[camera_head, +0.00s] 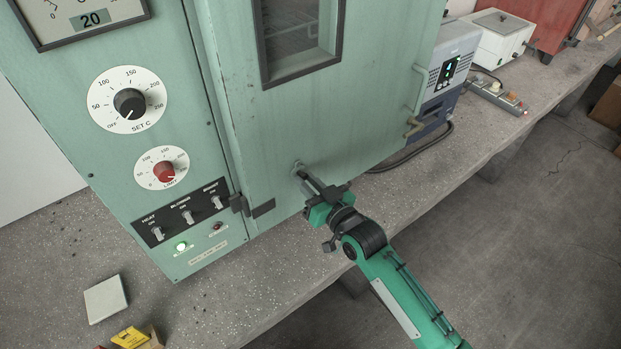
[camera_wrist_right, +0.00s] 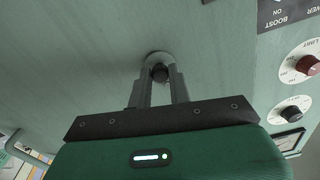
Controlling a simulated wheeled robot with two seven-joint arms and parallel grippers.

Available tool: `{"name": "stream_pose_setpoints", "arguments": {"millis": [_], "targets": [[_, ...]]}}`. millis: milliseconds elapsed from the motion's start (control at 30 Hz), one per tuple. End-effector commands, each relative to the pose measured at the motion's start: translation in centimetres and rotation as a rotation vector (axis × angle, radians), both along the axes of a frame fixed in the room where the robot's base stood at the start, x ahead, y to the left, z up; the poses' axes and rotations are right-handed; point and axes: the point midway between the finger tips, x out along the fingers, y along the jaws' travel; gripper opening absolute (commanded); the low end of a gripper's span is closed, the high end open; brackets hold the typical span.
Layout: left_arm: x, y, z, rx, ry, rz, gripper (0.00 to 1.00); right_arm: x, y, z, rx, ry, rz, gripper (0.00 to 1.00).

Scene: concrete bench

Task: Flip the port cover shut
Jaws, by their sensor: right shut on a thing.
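The port cover (camera_head: 297,166) is a small round grey piece low on the green oven door (camera_head: 380,100). It also shows in the right wrist view (camera_wrist_right: 157,57), with a dark knob between my fingertips. My right gripper (camera_head: 304,176) reaches up to it from below right and is shut on it. In the right wrist view both fingers (camera_wrist_right: 159,78) lie on either side of the knob. The fingers hide part of the cover, and I cannot tell whether the port behind it is covered. My left gripper is not in view.
The control panel (camera_head: 150,212) with dials and switches stands left of the door. A door handle (camera_head: 415,100) is at the right edge. A blue-grey device (camera_head: 450,75) and a power strip (camera_head: 498,97) sit on the concrete bench (camera_head: 262,292). A pale block (camera_head: 105,299) lies at front left.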

Motion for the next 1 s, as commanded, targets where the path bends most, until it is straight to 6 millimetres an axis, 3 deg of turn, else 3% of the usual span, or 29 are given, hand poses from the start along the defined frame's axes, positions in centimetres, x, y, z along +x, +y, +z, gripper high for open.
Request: {"name": "stream_pose_setpoints", "arguments": {"millis": [267, 300, 400, 767, 1000], "targets": [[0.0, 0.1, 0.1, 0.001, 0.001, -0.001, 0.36, 0.0, 0.1, 0.0, 0.019, 0.013, 0.001, 0.00], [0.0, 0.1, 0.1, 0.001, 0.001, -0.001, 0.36, 0.0, 0.1, 0.0, 0.019, 0.013, 0.001, 0.21], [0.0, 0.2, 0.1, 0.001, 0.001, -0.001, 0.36, 0.0, 0.1, 0.0, 0.019, 0.014, 0.000, 0.41], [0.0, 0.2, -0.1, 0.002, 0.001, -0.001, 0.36, -0.3, -0.2, -0.1, 0.018, 0.013, 0.000, 0.41], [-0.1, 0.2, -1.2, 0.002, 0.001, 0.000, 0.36, -3.2, -2.3, -0.4, 0.017, 0.015, -0.001, 0.41]]}}
